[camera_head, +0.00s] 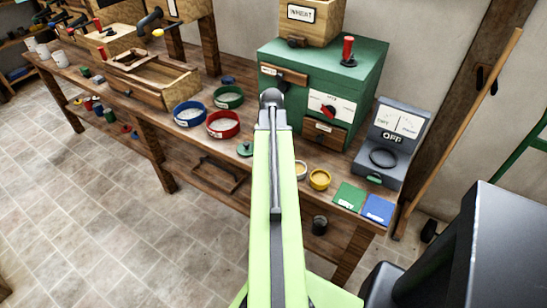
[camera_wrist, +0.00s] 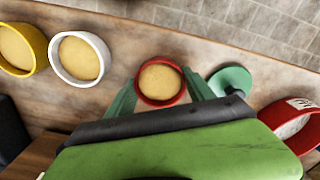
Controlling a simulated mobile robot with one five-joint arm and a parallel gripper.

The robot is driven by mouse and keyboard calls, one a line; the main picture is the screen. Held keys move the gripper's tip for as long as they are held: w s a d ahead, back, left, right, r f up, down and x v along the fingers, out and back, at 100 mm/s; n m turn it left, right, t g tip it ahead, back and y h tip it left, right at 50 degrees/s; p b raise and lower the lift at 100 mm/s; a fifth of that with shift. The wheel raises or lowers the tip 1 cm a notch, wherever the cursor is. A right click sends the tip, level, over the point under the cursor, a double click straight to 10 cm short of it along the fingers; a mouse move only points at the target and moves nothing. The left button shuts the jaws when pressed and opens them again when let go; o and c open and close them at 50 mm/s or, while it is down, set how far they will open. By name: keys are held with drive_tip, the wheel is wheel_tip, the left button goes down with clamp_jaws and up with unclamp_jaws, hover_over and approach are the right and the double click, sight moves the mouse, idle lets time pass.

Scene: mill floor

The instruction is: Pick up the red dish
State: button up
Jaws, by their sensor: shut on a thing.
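The red dish (camera_wrist: 161,102) is a small round bowl of tan meal in the wrist view. My gripper (camera_wrist: 160,84) has its two green fingers at the left and right sides of the dish, shut on it. The dish looks upright; I cannot tell whether it touches the bench. In the head view my arm hides the dish and the fingers.
A white dish (camera_wrist: 104,51) and a yellow dish (camera_wrist: 40,42) stand left of it in the wrist view. A green disc (camera_wrist: 231,80) and a red-rimmed sieve (camera_wrist: 292,130) are at right. The green mill (camera_head: 355,80) and grey scale (camera_head: 400,125) stand behind.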

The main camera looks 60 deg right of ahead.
drive_tip(key=c, duration=0.5)
drive_tip(key=shift+r+p, duration=0.6)
wheel_tip(320, 180, up, 4)
drive_tip(key=p, duration=0.4)
drive_tip(key=shift+s+d+r+p, duration=0.5)
drive_tip(key=shift+s+r+p, duration=0.45)
drive_tip(key=shift+s, duration=0.95)
drive_tip(key=shift+s+d+r+p, duration=0.5)
drive_tip(key=shift+s+r+p, duration=0.5)
drive_tip(key=shift+s, duration=0.85)
drive_tip(key=shift+s+d+r+p, duration=0.5)
drive_tip(key=shift+s+r+p, duration=0.45)
drive_tip(key=shift+s, duration=0.95)
